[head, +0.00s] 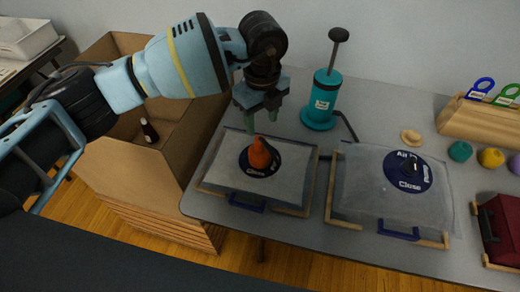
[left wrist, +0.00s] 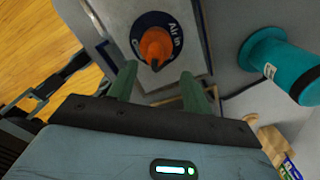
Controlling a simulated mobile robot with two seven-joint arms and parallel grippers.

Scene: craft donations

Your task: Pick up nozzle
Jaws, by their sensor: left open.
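An orange cone-shaped piece, which looks like the nozzle (head: 260,155), stands on the dark blue disc (head: 244,165) of the left grey bag (head: 225,175). In the left wrist view the nozzle (left wrist: 156,46) shows with its dark tip, just beyond the fingertips. My left gripper (head: 262,122) is open and empty above it, with its green fingers pointing down. In the left wrist view the gripper (left wrist: 157,78) has its two fingers spread on either side of the nozzle's line. My right gripper is out of view.
A teal pump (head: 322,95) with a dark hose stands close right of my gripper. A second bag (head: 365,205) with a labelled disc (head: 390,172) lies to the right. A wooden rack (head: 470,122) and several balls are farther right. A large open cardboard box (head: 150,185) is at left.

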